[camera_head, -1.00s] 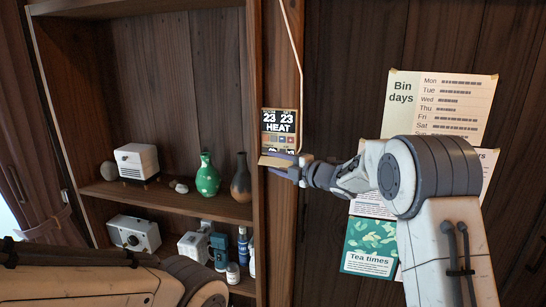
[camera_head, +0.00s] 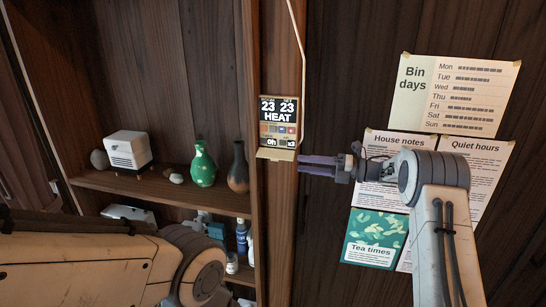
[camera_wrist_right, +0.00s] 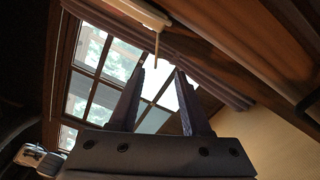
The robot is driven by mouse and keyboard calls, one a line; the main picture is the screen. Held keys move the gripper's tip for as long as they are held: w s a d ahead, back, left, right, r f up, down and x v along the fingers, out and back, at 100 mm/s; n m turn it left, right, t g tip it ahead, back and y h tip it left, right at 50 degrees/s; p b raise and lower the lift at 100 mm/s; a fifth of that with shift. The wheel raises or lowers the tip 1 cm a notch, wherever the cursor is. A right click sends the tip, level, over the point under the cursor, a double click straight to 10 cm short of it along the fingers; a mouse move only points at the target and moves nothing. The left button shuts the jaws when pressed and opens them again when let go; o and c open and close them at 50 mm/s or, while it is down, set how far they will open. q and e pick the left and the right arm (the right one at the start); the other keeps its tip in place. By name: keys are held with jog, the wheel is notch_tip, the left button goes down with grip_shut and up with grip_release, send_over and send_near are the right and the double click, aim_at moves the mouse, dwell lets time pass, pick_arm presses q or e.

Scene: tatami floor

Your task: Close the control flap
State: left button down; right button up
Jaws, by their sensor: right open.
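The wall control unit (camera_head: 278,121) hangs on the wooden post, with a screen reading 23, 23 and HEAT and small buttons below it. Its beige control flap (camera_head: 275,154) is open, sticking out at the bottom edge. My right gripper (camera_head: 302,165) is just right of and slightly below the flap, its purple-grey fingers pointing left. They look apart from the flap. In the right wrist view the gripper (camera_wrist_right: 158,72) is open, with nothing between its fingers. A pale part, probably of the unit, shows at the top there. My left arm is at lower left; its gripper is not visible.
A cord (camera_head: 302,50) runs up from the unit. Left of the post, a shelf (camera_head: 160,193) holds a white device (camera_head: 129,150), a green vase (camera_head: 203,165) and a dark vase (camera_head: 239,167). Paper notices (camera_head: 455,95) hang on the wall at right.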

aim_at(274, 158)
jog(key=p+x, duration=0.2)
jog(key=x, duration=0.2)
jog(key=p+x, duration=0.2)
jog(key=x, duration=0.2)
jog(key=shift+a+r, duration=0.2)
jog(key=shift+a, duration=0.05)
jog(key=shift+w+a+f+p, duration=0.15)
jog(key=shift+w+a+p, duration=0.2)
jog(key=shift+a, duration=0.3)
grip_shut()
